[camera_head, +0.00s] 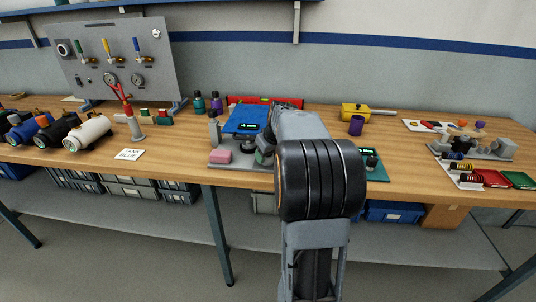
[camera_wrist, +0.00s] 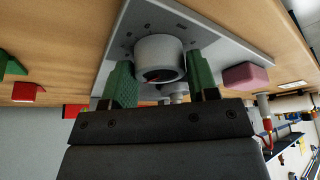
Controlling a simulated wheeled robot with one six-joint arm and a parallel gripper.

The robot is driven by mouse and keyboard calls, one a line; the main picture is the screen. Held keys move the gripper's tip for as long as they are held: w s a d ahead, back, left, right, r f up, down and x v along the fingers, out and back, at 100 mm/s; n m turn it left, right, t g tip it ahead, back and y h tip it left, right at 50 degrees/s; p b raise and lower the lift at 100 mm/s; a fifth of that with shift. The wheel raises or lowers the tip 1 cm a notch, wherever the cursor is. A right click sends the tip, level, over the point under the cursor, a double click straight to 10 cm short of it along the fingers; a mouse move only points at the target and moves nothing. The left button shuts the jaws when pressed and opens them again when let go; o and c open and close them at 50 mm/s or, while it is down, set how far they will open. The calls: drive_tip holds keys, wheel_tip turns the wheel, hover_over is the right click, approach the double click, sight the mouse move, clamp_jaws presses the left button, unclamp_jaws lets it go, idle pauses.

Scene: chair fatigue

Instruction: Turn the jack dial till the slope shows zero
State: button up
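The jack stands on a grey base plate (camera_head: 253,168) in the middle of the bench, with a blue platform (camera_head: 246,117) on top. A small green-lit readout (camera_head: 248,127) shows on the platform; its figures are too small to read. My gripper is mostly hidden behind my arm in the head view. In the wrist view my gripper (camera_wrist: 160,72) has its two green fingers on either side of a pale grey round dial (camera_wrist: 158,50) with a red mark on its face. I cannot tell whether the fingers touch it.
A pink block (camera_head: 218,156) lies on the base plate and also shows in the wrist view (camera_wrist: 245,76). A purple cup (camera_head: 356,125) and a yellow box (camera_head: 355,112) stand to the right. Bottles (camera_head: 199,103) stand behind. A card (camera_head: 129,155) lies to the left.

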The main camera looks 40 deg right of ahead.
drive_tip(key=c, duration=0.5)
drive_tip(key=shift+m, duration=0.4)
drive_tip(key=shift+a+r+m+h+p, duration=0.1)
drive_tip(key=shift+m+h+p, duration=0.25)
drive_tip(key=shift+m, duration=0.35)
drive_tip(key=shift+m+h+p, duration=0.4)
drive_tip(key=shift+m+h, duration=0.35)
drive_tip(key=shift+m, duration=1.15)
drive_tip(key=o, duration=0.9)
drive_tip(key=shift+o, duration=0.2)
